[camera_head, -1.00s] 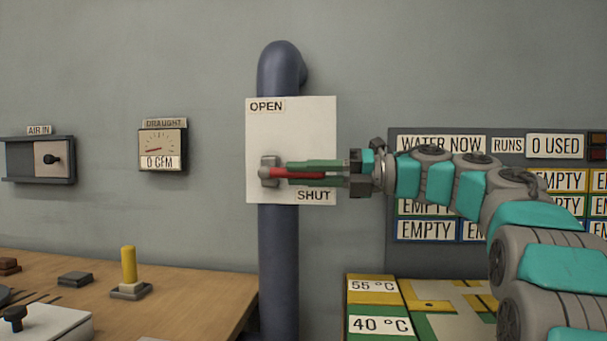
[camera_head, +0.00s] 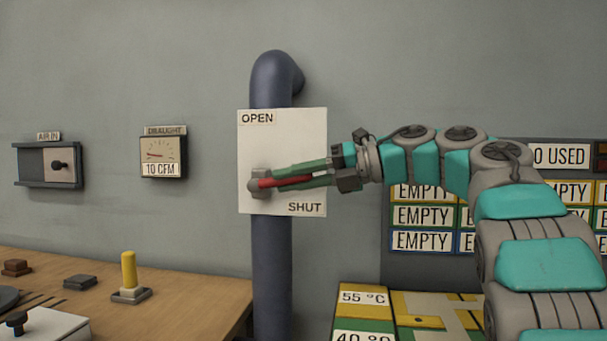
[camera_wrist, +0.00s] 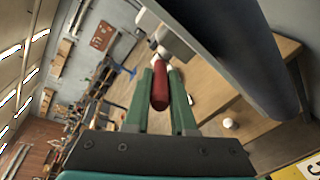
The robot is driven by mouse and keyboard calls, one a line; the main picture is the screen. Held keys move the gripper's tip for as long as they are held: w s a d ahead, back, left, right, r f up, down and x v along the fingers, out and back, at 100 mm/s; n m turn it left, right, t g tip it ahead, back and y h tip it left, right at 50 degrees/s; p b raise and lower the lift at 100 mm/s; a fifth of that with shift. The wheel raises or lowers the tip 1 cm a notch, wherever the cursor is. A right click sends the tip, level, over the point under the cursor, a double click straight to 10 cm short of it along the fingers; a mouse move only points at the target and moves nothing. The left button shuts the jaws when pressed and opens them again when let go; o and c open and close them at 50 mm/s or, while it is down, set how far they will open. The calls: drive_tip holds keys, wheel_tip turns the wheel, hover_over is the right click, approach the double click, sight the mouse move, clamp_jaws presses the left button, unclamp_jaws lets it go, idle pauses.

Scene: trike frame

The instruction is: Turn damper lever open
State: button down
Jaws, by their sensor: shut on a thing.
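The red damper lever (camera_head: 285,182) sits on a white plate (camera_head: 270,150) fixed to a dark blue pipe (camera_head: 272,260). The plate reads OPEN at the top left and SHUT at the bottom right. The lever points right from its grey pivot (camera_head: 260,182), tilted slightly up, a little above the SHUT label. My gripper (camera_head: 298,176) is shut on the lever, its green fingers on either side of it. In the wrist view the red lever (camera_wrist: 160,87) lies between the two green fingers. The draught gauge (camera_head: 163,154) reads 10 CFM.
An air-in slider (camera_head: 48,164) is on the wall at left. A wooden bench (camera_head: 190,283) at lower left holds a yellow-handled lever (camera_head: 129,271) and other fittings. A board of EMPTY labels (camera_head: 422,240) is behind my arm.

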drive_tip(key=shift+r+h+p, duration=0.15)
drive_tip(key=shift+h+p, duration=0.15)
drive_tip(key=c, duration=0.8)
unclamp_jaws()
drive_tip(key=shift+o, duration=0.2)
